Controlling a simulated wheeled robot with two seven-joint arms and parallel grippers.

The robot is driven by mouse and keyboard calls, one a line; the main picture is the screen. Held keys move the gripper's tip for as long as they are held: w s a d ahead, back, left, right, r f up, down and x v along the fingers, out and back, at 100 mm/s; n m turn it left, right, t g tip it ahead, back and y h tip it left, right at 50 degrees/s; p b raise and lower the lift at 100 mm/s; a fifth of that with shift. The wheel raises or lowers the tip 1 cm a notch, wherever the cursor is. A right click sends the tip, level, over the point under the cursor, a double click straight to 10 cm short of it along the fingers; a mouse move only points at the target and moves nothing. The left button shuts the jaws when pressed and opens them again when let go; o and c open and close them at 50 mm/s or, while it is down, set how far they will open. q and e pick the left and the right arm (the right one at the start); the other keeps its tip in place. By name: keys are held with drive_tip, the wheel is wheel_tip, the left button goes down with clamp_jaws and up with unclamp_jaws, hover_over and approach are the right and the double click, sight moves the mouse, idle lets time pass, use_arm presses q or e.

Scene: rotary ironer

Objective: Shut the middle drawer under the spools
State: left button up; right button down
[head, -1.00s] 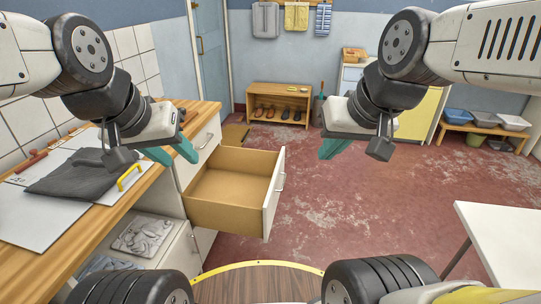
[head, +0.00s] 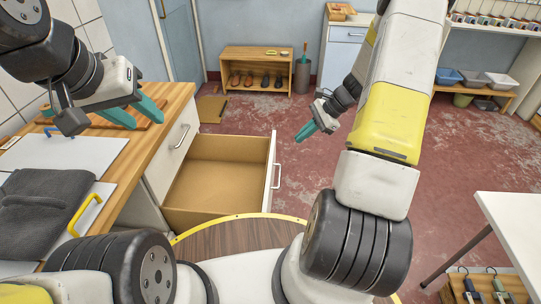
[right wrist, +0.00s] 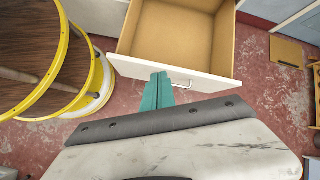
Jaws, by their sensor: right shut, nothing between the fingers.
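A drawer with a white front (head: 272,185) and a bare tan inside is pulled well out of the cabinet under the wooden counter (head: 165,135). It looks empty. Its bar handle (head: 277,176) is on the front; the handle also shows in the right wrist view (right wrist: 181,83). My right gripper (head: 301,138) is shut and empty, a little to the right of the drawer front. In the right wrist view its teal fingertips (right wrist: 160,75) appear against the front beside the handle; I cannot tell if they touch. My left gripper (head: 147,122) is open and empty over the counter. No spools are clearly identifiable above the drawer.
A shut drawer (head: 178,150) sits above the open one. Dark folded cloth (head: 45,205) and a yellow handle (head: 84,215) are on the counter. A shoe bench (head: 257,52) stands at the back, and a white table (head: 510,220) at the right.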

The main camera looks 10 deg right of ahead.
drive_tip(key=d+f+m+y, duration=0.1)
drive_tip(key=d+f+m, duration=0.15)
drive_tip(key=f, duration=0.45)
drive_tip(key=d+f+m, duration=0.1)
drive_tip(key=f+m, duration=0.2)
drive_tip(key=f, duration=0.4)
drive_tip(key=shift+n+t, duration=0.25)
drive_tip(key=shift+t, duration=0.05)
drive_tip(key=shift+w+a+f, duration=0.4)
drive_tip(key=shift+a+f, duration=0.8)
drive_tip(key=shift+a, duration=0.6)
drive_tip(key=shift+w+a+f, duration=0.45)
drive_tip(key=shift+a+f, duration=0.7)
drive_tip(key=shift+a, duration=0.7)
drive_tip(key=shift+w+a+f, duration=0.4)
drive_tip(key=shift+a+f, duration=0.8)
drive_tip(key=shift+a, duration=0.6)
drive_tip(key=w+a, duration=0.3)
drive_tip(key=a, duration=0.8)
drive_tip(key=w+a, duration=0.3)
drive_tip(key=a, duration=0.8)
drive_tip(key=w+a, duration=0.3)
drive_tip(key=a, duration=0.8)
drive_tip(key=shift+w, duration=0.25)
